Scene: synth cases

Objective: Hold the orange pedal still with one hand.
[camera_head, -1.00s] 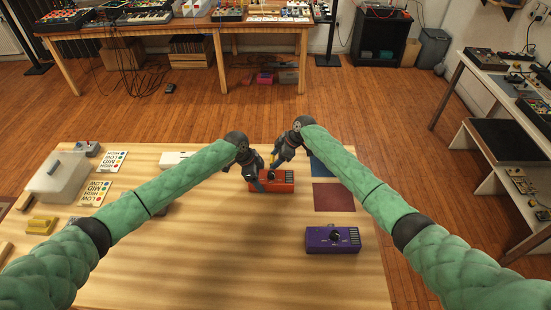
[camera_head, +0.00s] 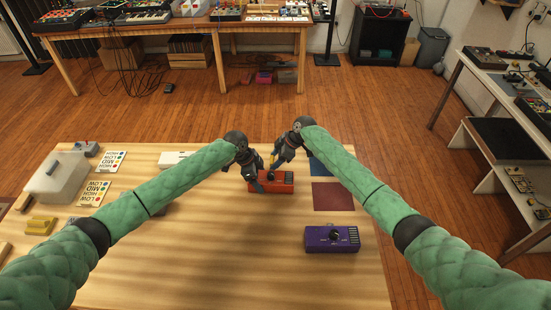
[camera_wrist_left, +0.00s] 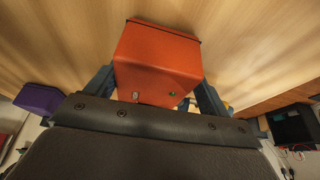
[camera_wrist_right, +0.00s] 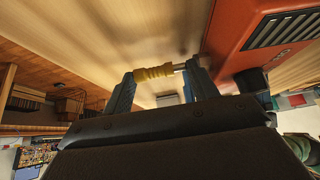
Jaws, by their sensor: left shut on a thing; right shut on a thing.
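The orange pedal (camera_head: 283,185) lies on the wooden table, near its far edge. My left gripper (camera_head: 256,186) is shut on it, with the pedal (camera_wrist_left: 157,62) between its two fingers in the left wrist view. My right gripper (camera_head: 274,163) is just beyond the pedal's far side, shut on a small yellow plug (camera_wrist_right: 153,72) with a metal tip. In the right wrist view the tip points towards the orange pedal (camera_wrist_right: 235,40); I cannot tell whether it touches.
A purple pedal (camera_head: 332,240) lies nearer on the right. Blue (camera_head: 320,170) and maroon (camera_head: 333,198) squares lie right of the orange pedal. A clear box (camera_head: 57,178), cards (camera_head: 94,193) and yellow blocks (camera_head: 41,225) are at the left. The front middle of the table is clear.

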